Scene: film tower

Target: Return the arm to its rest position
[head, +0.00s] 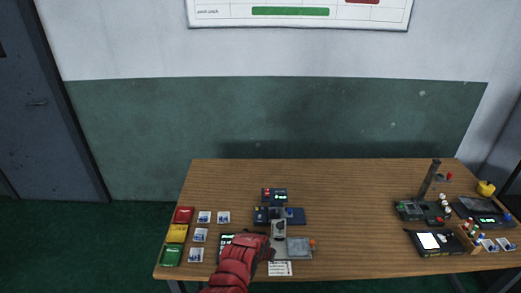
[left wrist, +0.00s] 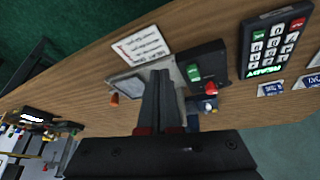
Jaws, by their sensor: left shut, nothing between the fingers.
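My left arm (head: 232,272), red, reaches in from the bottom over the front of the wooden table (head: 340,210). In the left wrist view the two dark fingers of my left gripper (left wrist: 161,78) lie together, shut with nothing between them. They are over a grey device with a flat plate (left wrist: 128,84), beside a black box with a green and a red button (left wrist: 207,75). In the head view my arm covers part of the keypad (head: 226,240). My right gripper is not in view.
Red (head: 183,215), yellow (head: 177,234) and green (head: 171,255) trays stand at the left edge, beside several small white packets (head: 200,235). A printed card (head: 280,268) lies at the front. Devices and a post (head: 430,180) stand at the right. The table between is clear.

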